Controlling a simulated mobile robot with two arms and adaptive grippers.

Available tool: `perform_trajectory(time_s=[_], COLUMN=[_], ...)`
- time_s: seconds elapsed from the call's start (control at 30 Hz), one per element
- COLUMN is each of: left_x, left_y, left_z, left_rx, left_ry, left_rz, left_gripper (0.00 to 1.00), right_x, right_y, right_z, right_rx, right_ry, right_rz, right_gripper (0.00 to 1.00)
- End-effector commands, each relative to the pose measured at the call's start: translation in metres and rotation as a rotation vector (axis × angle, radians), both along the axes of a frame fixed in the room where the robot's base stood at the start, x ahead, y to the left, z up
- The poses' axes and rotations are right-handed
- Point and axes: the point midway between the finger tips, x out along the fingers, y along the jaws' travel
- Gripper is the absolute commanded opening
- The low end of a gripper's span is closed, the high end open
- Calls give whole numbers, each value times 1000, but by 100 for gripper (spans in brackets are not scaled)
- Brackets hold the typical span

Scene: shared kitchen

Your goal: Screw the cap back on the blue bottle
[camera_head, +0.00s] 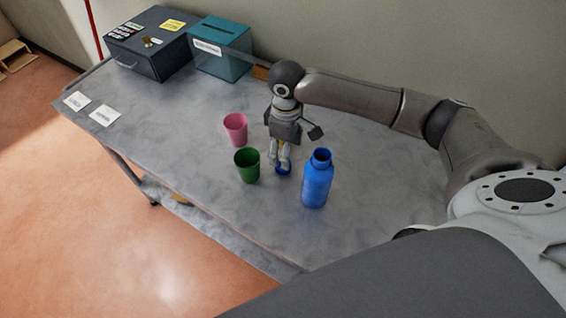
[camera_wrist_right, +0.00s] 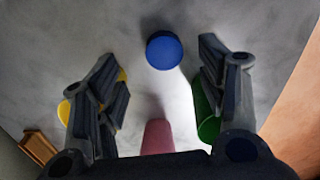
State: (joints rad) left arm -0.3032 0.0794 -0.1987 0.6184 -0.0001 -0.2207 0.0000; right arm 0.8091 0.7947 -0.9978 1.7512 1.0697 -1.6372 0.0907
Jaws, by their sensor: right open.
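The blue bottle (camera_head: 317,182) stands upright on the grey table, its dark open mouth facing up and no cap on it. The round blue cap (camera_head: 283,170) is on the table left of the bottle, partly hidden by the fingers of my right gripper (camera_head: 282,160). That gripper points down just above the cap. In the right wrist view the cap (camera_wrist_right: 165,52) shows between the spread fingertips of the open gripper (camera_wrist_right: 160,60), with a gap on each side. The bottle is outside the wrist view. My left gripper is not in view.
A green cup (camera_head: 247,166) and a pink cup (camera_head: 235,130) stand left of my right gripper. Something yellow (camera_wrist_right: 65,112) is partly hidden behind a finger. A dark box (camera_head: 148,45), a teal slotted box (camera_head: 220,52) and white labels (camera_head: 104,116) are at the far left.

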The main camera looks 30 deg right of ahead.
Motion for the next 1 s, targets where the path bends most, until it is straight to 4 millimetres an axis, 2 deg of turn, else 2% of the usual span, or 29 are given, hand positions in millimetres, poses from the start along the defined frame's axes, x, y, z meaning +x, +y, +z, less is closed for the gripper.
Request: perform_trajectory(time_s=[0.43,0.6,0.73,1.0], left_x=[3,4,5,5], left_y=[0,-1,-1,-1], left_z=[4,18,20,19], left_rx=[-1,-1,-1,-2], left_ry=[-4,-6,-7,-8], left_rz=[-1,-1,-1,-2], left_gripper=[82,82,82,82], right_x=[0,-1,0,0], right_y=[1,6,5,5], right_z=[-9,-32,-50,-58], right_rx=[0,0,-1,1], right_ry=[1,5,2,-1], right_rz=[0,0,-1,1], right_gripper=[65,65,65,65])
